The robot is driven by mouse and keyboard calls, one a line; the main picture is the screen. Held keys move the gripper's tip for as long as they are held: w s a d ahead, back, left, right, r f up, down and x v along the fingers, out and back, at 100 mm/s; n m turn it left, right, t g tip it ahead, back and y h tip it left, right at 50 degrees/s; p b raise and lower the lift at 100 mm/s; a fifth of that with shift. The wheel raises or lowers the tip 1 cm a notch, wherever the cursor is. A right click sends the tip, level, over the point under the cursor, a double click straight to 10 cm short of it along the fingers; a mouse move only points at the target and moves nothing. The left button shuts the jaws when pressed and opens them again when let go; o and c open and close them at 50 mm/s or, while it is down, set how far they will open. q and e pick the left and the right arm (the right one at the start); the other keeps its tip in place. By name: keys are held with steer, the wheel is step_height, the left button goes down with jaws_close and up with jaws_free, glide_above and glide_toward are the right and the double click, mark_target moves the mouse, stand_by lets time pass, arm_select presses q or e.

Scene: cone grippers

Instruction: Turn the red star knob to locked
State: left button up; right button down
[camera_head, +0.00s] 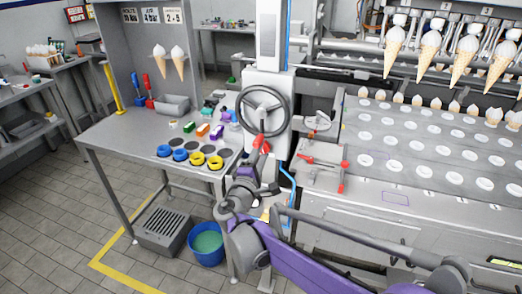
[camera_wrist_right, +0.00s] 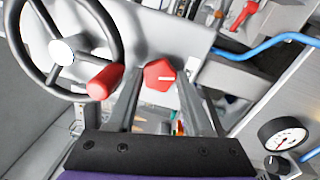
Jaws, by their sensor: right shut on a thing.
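The red star knob (camera_wrist_right: 159,74) shows in the right wrist view, with a short white mark that lies about level and runs toward the right of that picture. My right gripper (camera_wrist_right: 159,88) has its two fingers on either side of the knob and is shut on it. In the head view my right gripper (camera_head: 261,160) reaches up to the machine's front below the handwheel, and red parts show at its tips. The knob is mostly hidden there. Any lettering for the locked position cannot be made out. My left gripper is not in view.
A grey handwheel (camera_head: 264,108) with a red handle (camera_wrist_right: 105,82) is close beside the knob. Red-tipped levers (camera_head: 343,176), a blue hose (camera_wrist_right: 265,47) and a gauge (camera_wrist_right: 284,137) are to the right.

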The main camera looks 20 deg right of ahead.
steer(key=shift+m+h+p, duration=0.3)
steer(key=shift+m+p, duration=0.3)
steer(key=shift+m, duration=1.5)
steer(key=shift+c, duration=1.5)
jaws_free()
